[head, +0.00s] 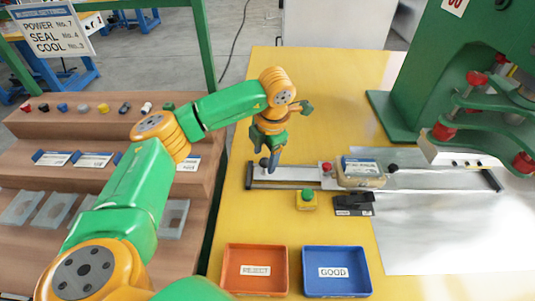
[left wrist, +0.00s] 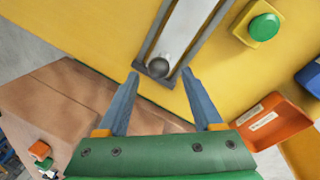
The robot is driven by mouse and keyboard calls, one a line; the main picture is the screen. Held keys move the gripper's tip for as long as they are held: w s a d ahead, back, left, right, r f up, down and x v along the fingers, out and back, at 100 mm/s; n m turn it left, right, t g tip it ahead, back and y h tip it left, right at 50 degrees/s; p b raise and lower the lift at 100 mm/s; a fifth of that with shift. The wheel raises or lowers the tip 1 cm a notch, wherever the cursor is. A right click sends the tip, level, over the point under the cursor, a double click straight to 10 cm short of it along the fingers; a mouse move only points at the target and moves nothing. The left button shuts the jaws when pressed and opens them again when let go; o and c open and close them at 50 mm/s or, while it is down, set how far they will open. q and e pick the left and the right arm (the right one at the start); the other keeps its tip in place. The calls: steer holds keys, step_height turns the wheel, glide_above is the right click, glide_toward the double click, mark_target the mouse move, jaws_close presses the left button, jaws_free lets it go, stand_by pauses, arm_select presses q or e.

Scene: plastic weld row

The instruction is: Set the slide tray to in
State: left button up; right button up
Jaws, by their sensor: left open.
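The slide tray's long grey track (head: 425,180) lies across the yellow table, with a dark end piece at its left. A pale, labelled part (head: 360,179) sits midway along it. In the left wrist view, a grey round knob (left wrist: 158,67) shows at the near end of the track (left wrist: 187,25). My left gripper (head: 270,165) is over the track's left end in the head view and hides part of it. In the left wrist view my left gripper (left wrist: 160,74) is open, its fingers either side of the track end, apparently empty. My right gripper is not in view.
A green button on a yellow box (head: 307,198) and a black device (head: 353,205) stand in front of the track. An orange REJECT bin (head: 255,284) and a blue GOOD bin (head: 336,286) are nearer. A green press (head: 425,80) stands right. Brown shelves (head: 80,136) are left.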

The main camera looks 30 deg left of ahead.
arm_select(q)
steer(key=shift+w+a+f, duration=0.1)
steer(key=shift+w+f, duration=0.1)
steer(key=shift+f, duration=0.3)
steer(key=shift+w+a+f, duration=0.1)
steer(key=shift+w+f, duration=0.05)
steer(key=shift+f, duration=0.35)
steer(key=shift+s+r, duration=0.1)
jaws_close()
steer(key=shift+d, duration=0.1)
stand_by(0.4)
